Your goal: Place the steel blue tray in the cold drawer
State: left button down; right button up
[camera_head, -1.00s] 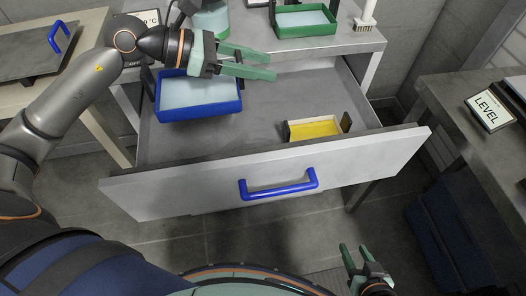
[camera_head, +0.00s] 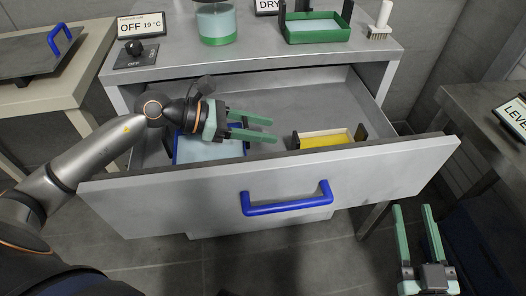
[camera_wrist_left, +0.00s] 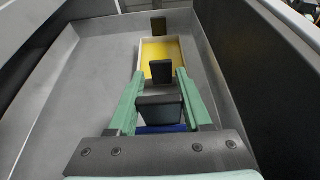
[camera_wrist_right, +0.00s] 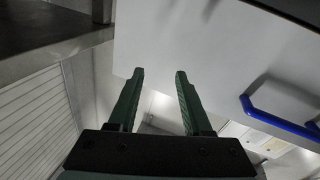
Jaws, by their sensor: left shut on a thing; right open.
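The steel blue tray (camera_head: 205,151), blue-rimmed with a pale blue inside, is in the left part of the open cold drawer (camera_head: 270,185). The drawer front hides its near edge, and I cannot tell whether it rests on the drawer floor. My left gripper (camera_head: 272,129) is shut on the tray's dark end handle (camera_wrist_left: 160,112); a strip of blue rim shows below it in the left wrist view. My right gripper (camera_head: 412,208) is open and empty, outside the drawer at the lower right. It also shows in the right wrist view (camera_wrist_right: 159,75).
A yellow tray (camera_head: 325,141) with dark end handles lies in the drawer, right of the left fingertips. The drawer front has a blue handle (camera_head: 287,204). A green tray (camera_head: 318,29), a beaker (camera_head: 216,22) and a brush (camera_head: 381,25) stand on the counter above.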

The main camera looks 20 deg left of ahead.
pick_arm(q)
notch_tip(320, 180, down, 2)
jog(key=shift+f, duration=0.1)
notch_tip(320, 180, down, 3)
jog(key=shift+f+b, duration=0.1)
jog(key=shift+b, duration=0.5)
jog(key=shift+f, duration=0.15)
pick_arm(e)
notch_tip(320, 180, up, 8)
jog(key=s+n+t+y, duration=0.1)
jog(key=n+t+y, duration=0.1)
jog(key=t+y, duration=0.1)
jog(key=shift+s+a+r, duration=0.2)
jog(key=shift+s+a, duration=0.1)
jog(key=shift+s, duration=0.1)
jog(key=shift+s+r+n, duration=0.15)
jog(key=shift+r+n, duration=0.1)
jog(key=shift+n, duration=0.05)
pick_arm(q)
jog(key=shift+c, duration=1.7)
grip_release()
jog(key=shift+f, duration=0.1)
pick_arm(e)
jog(key=shift+r, duration=0.1)
